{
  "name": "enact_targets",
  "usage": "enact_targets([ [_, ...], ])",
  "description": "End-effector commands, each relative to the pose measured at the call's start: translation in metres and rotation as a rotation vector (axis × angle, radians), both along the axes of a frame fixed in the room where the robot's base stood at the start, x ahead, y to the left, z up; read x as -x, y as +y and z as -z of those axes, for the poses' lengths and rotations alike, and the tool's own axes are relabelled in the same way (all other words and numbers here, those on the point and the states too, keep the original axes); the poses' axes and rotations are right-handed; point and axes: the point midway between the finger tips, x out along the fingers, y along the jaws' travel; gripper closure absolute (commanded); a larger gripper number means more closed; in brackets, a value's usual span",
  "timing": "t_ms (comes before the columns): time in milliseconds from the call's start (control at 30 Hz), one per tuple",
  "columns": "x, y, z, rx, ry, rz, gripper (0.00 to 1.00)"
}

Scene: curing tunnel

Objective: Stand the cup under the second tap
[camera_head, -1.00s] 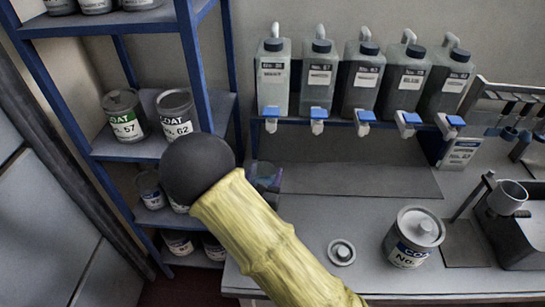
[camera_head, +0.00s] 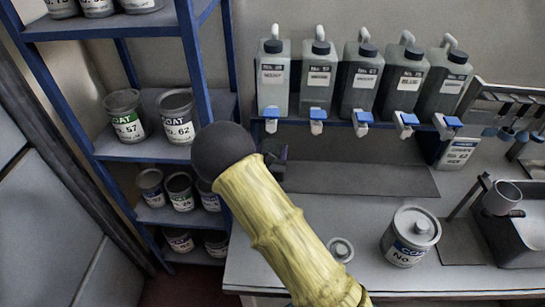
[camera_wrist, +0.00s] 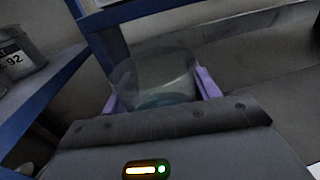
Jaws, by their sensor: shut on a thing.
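A translucent cup (camera_wrist: 155,72) is between the two purple fingers of my gripper (camera_wrist: 160,90) in the wrist view. The gripper is shut on it. In the head view, only a small dark and purple part of my gripper (camera_head: 279,157) shows past my yellow arm, at the left end of the bench. The cup is not clearly visible there. Several jugs with blue taps stand in a row on a shelf above the bench. The second tap from the left (camera_head: 317,114) is under the second jug (camera_head: 319,78), up and right of my gripper.
A dark mat (camera_head: 360,180) lies bare below the taps. A blue-framed rack (camera_head: 150,148) with cans stands left of the bench. A lidded can (camera_head: 409,236) and a small round lid-like piece (camera_head: 341,249) stand on the bench (camera_head: 300,208).

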Motion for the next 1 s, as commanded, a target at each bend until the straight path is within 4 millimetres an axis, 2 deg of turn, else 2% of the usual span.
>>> enact_targets([
  [33, -0.005, -0.002, 0.001, 0.001, 0.0, 0.001, 0.69],
  [333, -0.003, -0.001, 0.032, 0.001, 0.0, 0.001, 0.69],
  [800, -0.003, -0.001, 0.039, 0.0, -0.001, 0.001, 0.69],
  [833, -0.003, -0.001, 0.038, 0.0, -0.001, 0.001, 0.34],
  [900, -0.003, -0.001, 0.038, 0.0, 0.0, 0.001, 0.2],
  [1000, -0.003, -0.001, 0.038, 0.0, 0.0, 0.001, 0.18],
])
